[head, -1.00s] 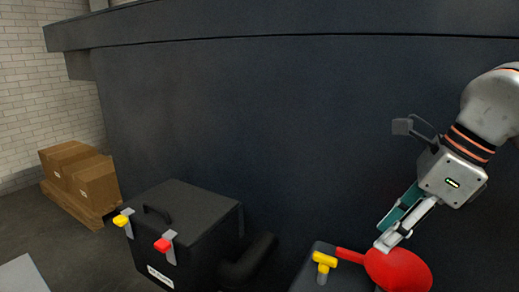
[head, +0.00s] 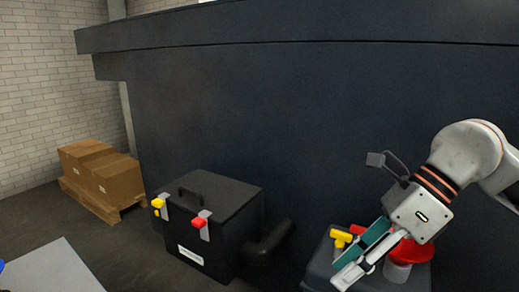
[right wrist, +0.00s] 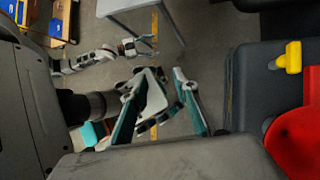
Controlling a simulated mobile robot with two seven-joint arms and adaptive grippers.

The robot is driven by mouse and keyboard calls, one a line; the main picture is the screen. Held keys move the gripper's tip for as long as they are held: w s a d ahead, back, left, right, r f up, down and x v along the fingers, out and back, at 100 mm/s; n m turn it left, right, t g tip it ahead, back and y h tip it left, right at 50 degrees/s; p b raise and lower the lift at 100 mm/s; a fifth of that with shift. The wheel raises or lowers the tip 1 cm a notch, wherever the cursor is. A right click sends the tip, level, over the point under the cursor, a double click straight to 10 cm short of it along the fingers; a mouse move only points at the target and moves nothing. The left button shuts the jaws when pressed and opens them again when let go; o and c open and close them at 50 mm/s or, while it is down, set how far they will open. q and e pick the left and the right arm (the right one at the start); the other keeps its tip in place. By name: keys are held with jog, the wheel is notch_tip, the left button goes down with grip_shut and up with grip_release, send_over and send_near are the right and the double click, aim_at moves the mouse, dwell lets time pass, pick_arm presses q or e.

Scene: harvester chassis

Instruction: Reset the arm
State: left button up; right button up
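My right arm comes in from the right in the head view. Its gripper (head: 352,262) is over the dark box (head: 318,270) at lower right, with its fingers apart and nothing visible between them. The fingers also show apart in the right wrist view (right wrist: 160,110). A red round-ended handle (head: 410,252) on the box is partly hidden behind the gripper. A yellow handle (head: 341,238) stands beside it. A pale arm with a small gripper (right wrist: 138,46), seemingly my left one, shows in the right wrist view; its fingers are too small to judge.
A black box (head: 215,225) with a yellow switch (head: 158,203) and a red switch (head: 200,222) stands left of the dark box. A large dark chassis wall (head: 320,120) rises behind. Cardboard boxes (head: 105,175) sit on a pallet at far left.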

jog(key=s+a+r+m+g+y, duration=0.1)
jog(key=s+a+m+g+y, duration=0.1)
jog(key=a+y, duration=0.45)
jog(key=s+a+r+m+g+y, duration=0.1)
jog(key=a+m+y, duration=0.1)
jog(key=a+y, duration=0.4)
jog(key=w+d+f+m+t+h, duration=0.25)
jog(key=w+f+m+t, duration=0.3)
jog(key=m+t, duration=0.55)
jog(key=w+d+f+m+t+h, duration=0.1)
jog(key=w+d+f+m+t, duration=0.2)
jog(key=w+f+m+t, duration=0.7)
jog(key=s+d+f+m+h, duration=0.4)
jog(key=d+f+m+h, duration=0.15)
jog(key=m, duration=0.45)
jog(key=s+d+f+m+g+h, duration=0.2)
jog(key=s+f, duration=0.3)
jog(key=f, duration=0.4)
jog(key=s+d+f+m+g+h, duration=0.2)
jog(key=s+f, duration=0.4)
jog(key=f, duration=0.3)
jog(key=s+d+f+m+g+h, duration=0.3)
jog(key=s+f+m+h, duration=0.1)
jog(key=f, duration=0.5)
jog(key=shift+s+f+m, duration=0.35)
jog(key=shift+s+m, duration=0.45)
jog(key=shift+s, duration=0.05)
